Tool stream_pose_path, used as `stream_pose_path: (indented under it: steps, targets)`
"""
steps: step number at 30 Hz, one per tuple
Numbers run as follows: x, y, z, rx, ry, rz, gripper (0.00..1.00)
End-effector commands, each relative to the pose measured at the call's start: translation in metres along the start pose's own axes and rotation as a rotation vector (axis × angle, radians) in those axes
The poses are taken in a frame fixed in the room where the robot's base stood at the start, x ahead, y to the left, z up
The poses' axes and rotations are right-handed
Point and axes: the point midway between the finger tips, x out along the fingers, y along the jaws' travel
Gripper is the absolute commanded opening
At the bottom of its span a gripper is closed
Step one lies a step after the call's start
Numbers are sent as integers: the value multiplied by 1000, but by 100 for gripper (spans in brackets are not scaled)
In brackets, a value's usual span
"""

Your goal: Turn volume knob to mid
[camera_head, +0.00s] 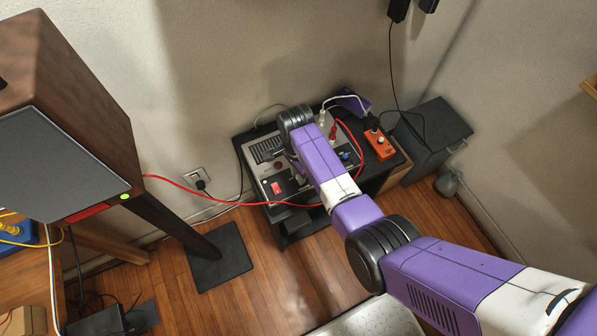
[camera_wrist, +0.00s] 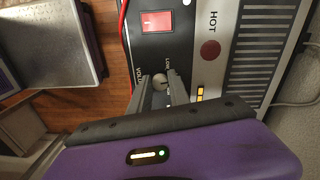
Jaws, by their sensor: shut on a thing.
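The volume knob (camera_wrist: 160,81) is small, round and grey in the wrist view, on a dark panel with lettering beside it that reads "LOW" and part of "VOLU". My gripper (camera_wrist: 161,90) is shut on the knob, with one finger on each side of it. The fingers and my gripper's body hide part of the knob and the rest of the scale, and I cannot tell where its pointer stands. In the head view the amplifier (camera_head: 264,172) stands on a dark stand by the wall, and my arm covers its middle, hiding the knob.
A red rocker switch (camera_wrist: 157,21) lies near the knob, with a dark red disc (camera_wrist: 210,50) marked "HOT" and a slotted vent beyond. A red cable (camera_head: 225,201) loops across the amplifier's front. An orange box (camera_head: 379,146) sits on the stand's right end.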

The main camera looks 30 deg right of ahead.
Motion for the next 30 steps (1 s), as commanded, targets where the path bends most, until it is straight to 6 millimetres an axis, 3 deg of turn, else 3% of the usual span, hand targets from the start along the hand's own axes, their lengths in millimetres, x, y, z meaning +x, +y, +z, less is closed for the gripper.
stream_pose_path:
  steps: [12, 27, 28, 30]
  targets:
    - [-1, -1, -1, 158, -5, 0, 0]
    - [-1, -1, -1, 172, -5, -1, 0]
    - [-1, -1, -1, 172, -5, -1, 29]
    - [-1, -1, -1, 172, -5, -1, 42]
